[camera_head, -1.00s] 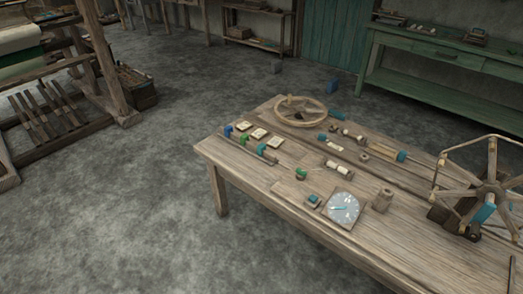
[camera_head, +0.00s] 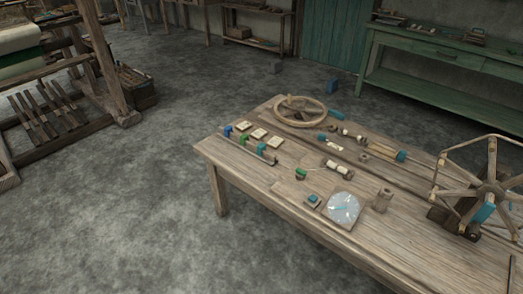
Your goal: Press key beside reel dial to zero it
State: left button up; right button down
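The reel dial (camera_head: 341,209) is a pale blue-grey face on a square plate, lying near the front edge of the wooden table. Its needle is too small to read surely. The key (camera_head: 313,201) is a small teal-topped block just left of the dial, apart from it. Nothing covers the key or the dial. The reel (camera_head: 488,190), a spoked wooden wheel with a teal part, stands at the table's right end. Neither of my grippers shows in the head view.
A short wooden cylinder (camera_head: 383,200) stands right of the dial. A small green piece (camera_head: 301,173) lies behind the key. Further back are a wooden ring (camera_head: 300,111), pale cards (camera_head: 259,133) and several bobbins. The table front (camera_head: 400,250) is bare. A green bench (camera_head: 440,58) stands behind.

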aim_at(313, 198)
jog(key=i+z, duration=0.1)
jog(key=z, duration=0.6)
jog(key=i+j+z, duration=0.15)
jog(key=j+z, duration=0.15)
jog(key=i+j+z, duration=0.15)
jog(key=j+z, duration=0.15)
jog(key=i+j, duration=0.15)
jog(key=j, duration=0.25)
jog(key=i+j+z, duration=0.15)
jog(key=j, duration=0.25)
jog(key=i+j, duration=0.1)
jog(key=j, duration=0.3)
jog(key=i+j+z, duration=0.1)
jog(key=j, duration=0.35)
